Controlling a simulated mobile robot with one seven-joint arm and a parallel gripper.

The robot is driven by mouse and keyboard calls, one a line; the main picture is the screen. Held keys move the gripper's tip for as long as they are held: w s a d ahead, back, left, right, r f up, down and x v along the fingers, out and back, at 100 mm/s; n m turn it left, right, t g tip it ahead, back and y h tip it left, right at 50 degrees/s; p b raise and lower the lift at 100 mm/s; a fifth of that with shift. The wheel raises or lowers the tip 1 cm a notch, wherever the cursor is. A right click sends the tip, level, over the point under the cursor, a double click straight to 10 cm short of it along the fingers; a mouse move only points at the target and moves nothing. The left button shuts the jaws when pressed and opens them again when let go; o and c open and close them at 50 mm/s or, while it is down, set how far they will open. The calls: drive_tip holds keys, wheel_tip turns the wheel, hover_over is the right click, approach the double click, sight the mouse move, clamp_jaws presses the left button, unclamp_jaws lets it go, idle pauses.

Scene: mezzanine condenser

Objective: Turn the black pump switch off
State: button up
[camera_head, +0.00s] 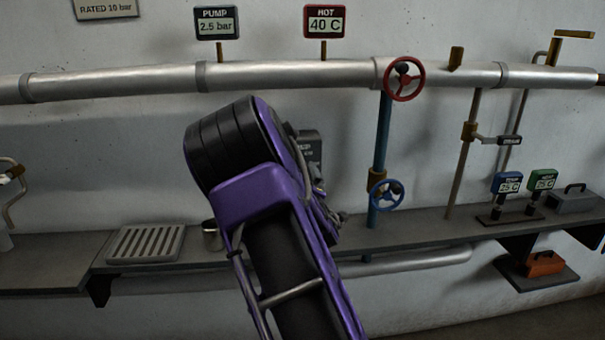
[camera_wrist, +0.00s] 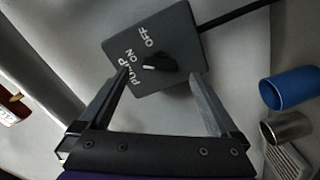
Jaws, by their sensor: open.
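The pump switch is a dark grey box on the wall, seen close in the wrist view (camera_wrist: 184,30), with PUMP, ON and OFF lettering. Its black knob (camera_wrist: 158,64) has a white mark at its left end, on the side of the ON lettering. My gripper (camera_wrist: 160,78) is open, with one finger on each side of the knob's lower area. The fingertips overlap the box in the picture; I cannot tell whether they touch it. In the head view the box (camera_head: 314,146) is mostly hidden behind my arm, and the gripper is largely hidden too.
A metal cup (camera_head: 211,236) and a slatted grate (camera_head: 147,243) are on the shelf at left. A blue pipe with a red handwheel (camera_head: 405,79) and a blue handwheel (camera_head: 386,195) stands right of my arm. A silver pipe (camera_head: 120,82) runs above.

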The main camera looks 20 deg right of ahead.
drive_tip(key=shift+x, duration=2.2)
drive_tip(key=c, duration=1.4)
drive_tip(key=shift+o, duration=0.2)
drive_tip(key=shift+f, duration=0.1)
drive_tip(key=shift+m+b, duration=5.2)
drive_tip(key=shift+m, duration=0.7)
